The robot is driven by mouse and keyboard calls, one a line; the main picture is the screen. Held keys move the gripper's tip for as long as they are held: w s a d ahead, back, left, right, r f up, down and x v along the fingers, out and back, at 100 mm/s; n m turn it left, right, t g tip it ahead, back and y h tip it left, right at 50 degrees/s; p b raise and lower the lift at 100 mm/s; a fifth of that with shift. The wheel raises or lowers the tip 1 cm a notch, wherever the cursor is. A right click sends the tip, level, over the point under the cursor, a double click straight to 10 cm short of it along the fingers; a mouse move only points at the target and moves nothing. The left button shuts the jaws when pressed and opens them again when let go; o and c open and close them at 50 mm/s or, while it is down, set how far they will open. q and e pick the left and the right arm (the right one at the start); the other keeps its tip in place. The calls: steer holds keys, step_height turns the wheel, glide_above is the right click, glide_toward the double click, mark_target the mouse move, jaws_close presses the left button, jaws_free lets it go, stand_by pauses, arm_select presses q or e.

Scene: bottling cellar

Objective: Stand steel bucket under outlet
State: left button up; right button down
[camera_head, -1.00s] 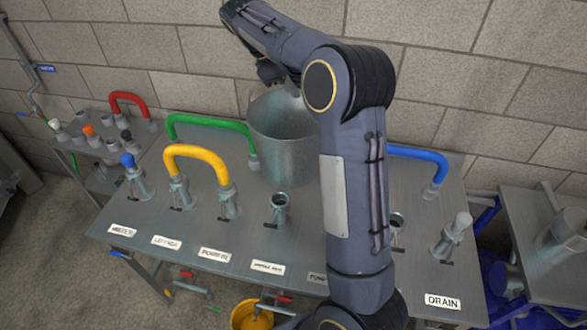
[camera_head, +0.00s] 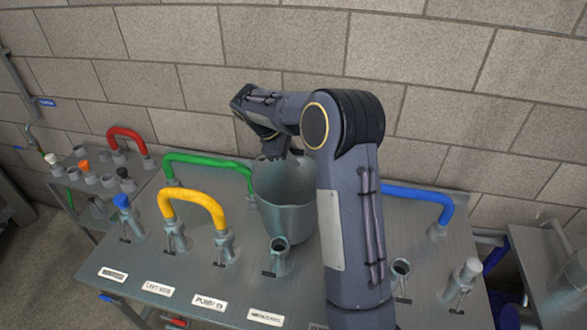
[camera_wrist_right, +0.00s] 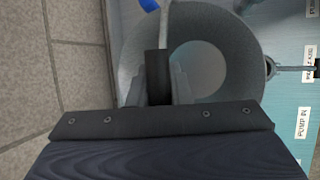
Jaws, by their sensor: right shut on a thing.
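The steel bucket (camera_head: 287,218) is a grey metal pail at the middle of the steel panel table (camera_head: 345,290), behind a short pipe stub and beside the green hose. My right gripper (camera_head: 275,152) reaches it from behind and above. In the right wrist view the right gripper (camera_wrist_right: 160,82) is shut at the near rim or handle of the bucket (camera_wrist_right: 232,40), whose round inside looks empty. I cannot tell whether the bucket's base touches the table. The outlets below the front edge are mostly out of frame. My left gripper is not in view.
A yellow hose (camera_head: 195,195), a green hose (camera_head: 208,160) and a blue hose (camera_head: 420,196) arch over the table. Valved pipe stubs (camera_head: 279,258) stand along its front, with white labels (camera_head: 210,304). A block wall (camera_head: 420,90) closes off the back. A smaller table stands at left.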

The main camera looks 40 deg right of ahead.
step_height(320, 180, down, 4)
steer(key=shift+r+p, duration=0.2)
steer(key=shift+p, duration=0.15)
steer(key=shift+f, duration=0.1)
steer(key=c, duration=1.3)
jaws_free()
steer(key=shift+f, duration=0.1)
